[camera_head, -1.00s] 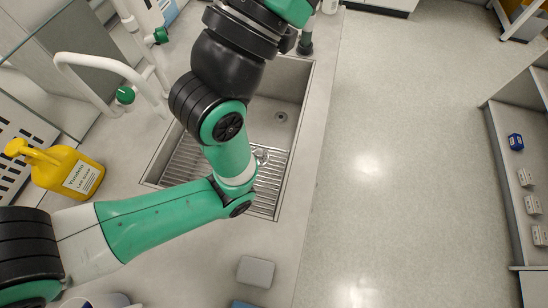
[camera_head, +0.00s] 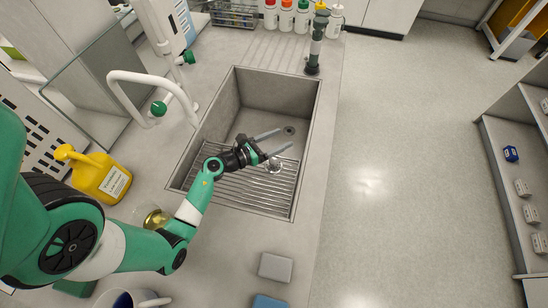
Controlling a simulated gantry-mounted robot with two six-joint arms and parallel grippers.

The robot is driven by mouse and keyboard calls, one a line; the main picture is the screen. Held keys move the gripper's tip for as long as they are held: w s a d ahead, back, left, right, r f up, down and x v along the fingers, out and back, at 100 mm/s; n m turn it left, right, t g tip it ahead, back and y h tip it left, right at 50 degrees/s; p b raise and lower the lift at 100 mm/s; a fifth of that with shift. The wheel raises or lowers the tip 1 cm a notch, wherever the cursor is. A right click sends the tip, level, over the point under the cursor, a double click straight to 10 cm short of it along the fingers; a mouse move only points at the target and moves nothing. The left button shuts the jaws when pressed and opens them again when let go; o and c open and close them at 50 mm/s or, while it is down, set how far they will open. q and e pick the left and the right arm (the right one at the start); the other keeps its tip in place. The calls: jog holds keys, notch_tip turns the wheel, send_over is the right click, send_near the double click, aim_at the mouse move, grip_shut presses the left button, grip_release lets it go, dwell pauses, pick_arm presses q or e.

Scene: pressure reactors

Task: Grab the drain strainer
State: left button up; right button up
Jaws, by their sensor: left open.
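A small round metallic piece, which looks like the drain strainer (camera_head: 274,166), lies on the wire rack (camera_head: 232,190) in the near part of the sink. My left gripper (camera_head: 284,139) reaches over the sink from the left, its two fingers spread apart with nothing between them. The strainer shows just below the lower finger in the picture, and whether they touch I cannot tell. The dark drain hole (camera_head: 289,130) in the sink floor shows just beyond the fingertips. My right gripper is not in view.
A white faucet (camera_head: 150,84) arches at the sink's left. A yellow soap jug (camera_head: 98,174) stands on the left counter. A dark upright tool (camera_head: 315,50) stands behind the sink, near several capped bottles (camera_head: 287,17). A grey sponge-like block (camera_head: 275,267) lies on the front counter.

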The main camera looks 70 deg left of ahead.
aim_at(271, 163)
pick_arm(q)
jog(key=s+f+g, duration=0.1)
jog(key=f, duration=0.2)
jog(key=s+d+f+m+g+h, duration=0.1)
jog(key=s+f, duration=0.1)
jog(key=s+d+f, duration=0.1)
jog(key=f, duration=0.2)
jog(key=shift+s+d+f+m+g, duration=0.15)
jog(key=shift+s+f+m+g, duration=0.1)
jog(key=shift+f+m+g, duration=0.15)
jog(key=b+x, duration=0.1)
jog(key=x, duration=0.4)
jog(key=shift+w+r+b, duration=0.15)
jog(key=shift+b, duration=0.15)
grip_shut()
